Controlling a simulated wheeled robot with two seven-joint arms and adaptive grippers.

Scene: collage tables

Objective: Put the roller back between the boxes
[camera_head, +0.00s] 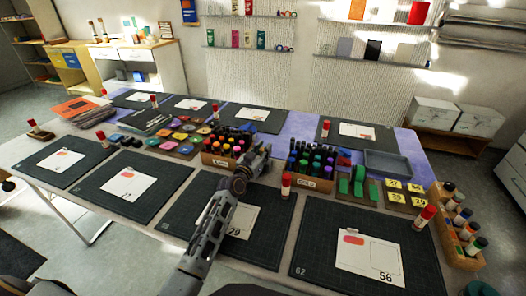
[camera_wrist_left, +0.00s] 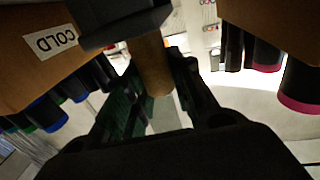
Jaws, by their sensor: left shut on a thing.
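My left gripper (camera_head: 260,155) is in the gap between the two marker boxes. In the left wrist view, its fingers (camera_wrist_left: 160,95) are shut on the roller, around its tan handle (camera_wrist_left: 153,68). A black part (camera_wrist_left: 120,22), which looks like the roller's head, lies beyond the handle. The box marked COLD (camera_head: 308,183) is on the right in the head view and shows upside down in the left wrist view (camera_wrist_left: 30,62). The other box (camera_head: 216,160) is on the left. The roller is mostly hidden in the head view. Whether it touches the table cannot be told.
Both boxes are full of upright markers. Dark mats with numbered cards (camera_head: 371,257) and glue sticks (camera_head: 286,184) surround them. A grey tray (camera_head: 388,164), green blocks (camera_head: 358,180) and yellow number cards (camera_head: 405,191) lie to the right. A tan bottle crate (camera_head: 458,250) stands at the right edge.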

